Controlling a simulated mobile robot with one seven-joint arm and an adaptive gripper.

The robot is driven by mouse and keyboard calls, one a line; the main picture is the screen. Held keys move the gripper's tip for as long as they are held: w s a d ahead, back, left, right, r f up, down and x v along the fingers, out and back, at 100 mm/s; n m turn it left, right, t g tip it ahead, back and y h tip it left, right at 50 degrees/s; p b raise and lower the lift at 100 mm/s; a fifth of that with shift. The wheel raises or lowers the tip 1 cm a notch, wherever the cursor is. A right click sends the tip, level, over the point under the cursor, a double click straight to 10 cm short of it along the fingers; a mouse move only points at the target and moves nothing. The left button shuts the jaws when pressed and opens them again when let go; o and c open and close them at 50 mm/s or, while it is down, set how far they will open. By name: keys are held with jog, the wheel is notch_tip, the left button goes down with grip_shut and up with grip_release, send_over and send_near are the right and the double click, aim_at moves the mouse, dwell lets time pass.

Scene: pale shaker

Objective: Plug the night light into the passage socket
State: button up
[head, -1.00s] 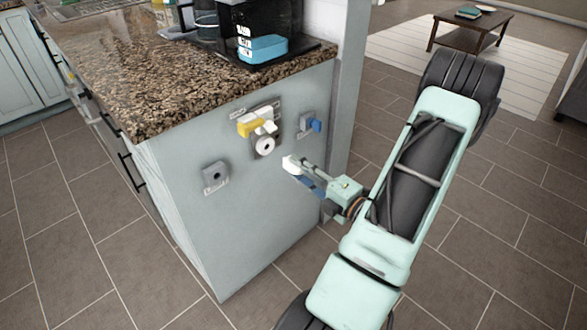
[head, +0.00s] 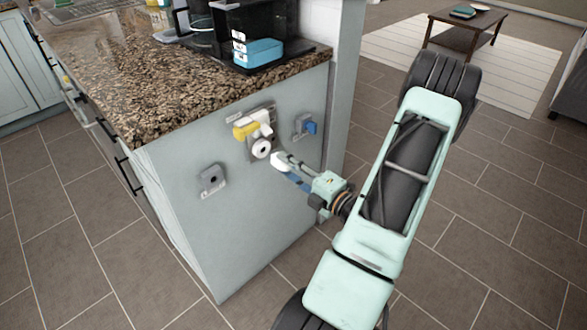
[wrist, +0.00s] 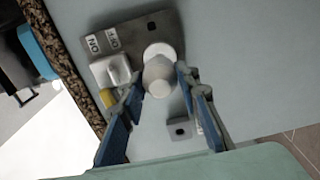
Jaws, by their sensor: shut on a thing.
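The white night light (head: 277,160) is at the tip of my gripper (head: 286,166), which points at the grey end panel of the counter. In the wrist view my gripper (wrist: 156,90) is shut on the night light (wrist: 158,76), a rounded white body between the blue-backed fingers. A round white socket (head: 262,149) with a dark centre is on the middle grey plate, just left of the night light; a small gap seems to remain. In the wrist view the socket's white disc (wrist: 160,50) is partly hidden behind the night light. Its prongs are hidden.
A yellow and white fitting (head: 245,129) sits just above the round socket. A grey outlet (head: 213,180) is at left on the panel, and another with a blue piece (head: 304,125) at right. The granite counter (head: 200,95) overhangs above, carrying a blue box (head: 258,52).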

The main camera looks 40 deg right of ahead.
aim_at(274, 157)
jog(key=shift+w+a, duration=0.1)
jog(key=shift+w, duration=1.1)
jog(key=shift+p, duration=1.05)
dwell(0.7)
jog(key=shift+w+a+p, duration=0.1)
jog(key=shift+w+p, duration=0.3)
jog(key=shift+w, duration=1)
jog(key=o, duration=0.8)
